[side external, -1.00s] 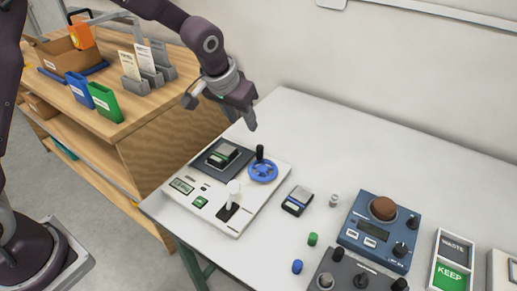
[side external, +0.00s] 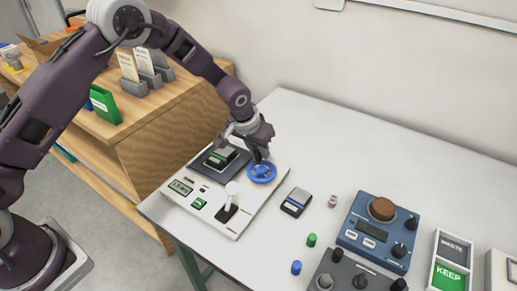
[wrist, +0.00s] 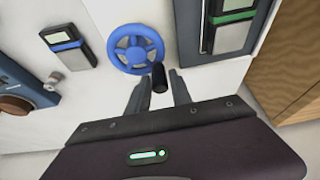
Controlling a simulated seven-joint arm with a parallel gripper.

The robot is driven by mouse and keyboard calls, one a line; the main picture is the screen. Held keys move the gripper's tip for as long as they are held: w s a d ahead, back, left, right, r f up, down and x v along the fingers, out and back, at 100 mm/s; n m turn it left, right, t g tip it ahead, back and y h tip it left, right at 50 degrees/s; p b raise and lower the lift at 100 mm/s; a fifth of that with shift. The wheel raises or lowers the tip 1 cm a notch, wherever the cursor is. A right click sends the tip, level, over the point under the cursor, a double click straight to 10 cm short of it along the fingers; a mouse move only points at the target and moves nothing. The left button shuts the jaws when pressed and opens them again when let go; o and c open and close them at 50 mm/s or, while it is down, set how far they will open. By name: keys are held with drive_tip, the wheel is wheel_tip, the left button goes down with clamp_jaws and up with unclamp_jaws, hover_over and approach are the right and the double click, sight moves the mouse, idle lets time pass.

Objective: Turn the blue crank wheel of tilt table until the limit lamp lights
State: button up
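The tilt table (side external: 268,195) is a white base on the grey-white table, with a display, a white lever and a dark plate (side external: 214,168) bearing a small block. Its blue crank wheel (side external: 262,174) is at the back right of the base and shows in the wrist view (wrist: 135,50). The wheel's black upright handle (wrist: 159,78) stands at the rim nearest my gripper. My gripper (wrist: 158,88) is open, with one finger on each side of the handle and gaps showing. In the side view my gripper (side external: 260,156) hides the handle. I cannot make out a lit limit lamp.
A small dark device (side external: 296,201) and a metal weight (side external: 333,201) lie to the right of the base. A blue balance (side external: 378,228), a grey control box (side external: 357,274) and a KEEP/WASTE tray (side external: 435,262) stand further right. The table behind them is clear.

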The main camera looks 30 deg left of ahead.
clamp_jaws()
drive_tip(key=shift+w+d+m+h, duration=0.2)
drive_tip(key=shift+m+h, duration=0.1)
drive_tip(key=shift+m, duration=0.5)
drive_tip(key=shift+w+d+m+h, duration=0.1)
drive_tip(key=shift+d+m+h, duration=0.15)
drive_tip(key=shift+m, duration=0.55)
drive_tip(key=shift+o, duration=2.3)
unclamp_jaws()
drive_tip(key=v, duration=0.7)
drive_tip(key=shift+r, duration=0.15)
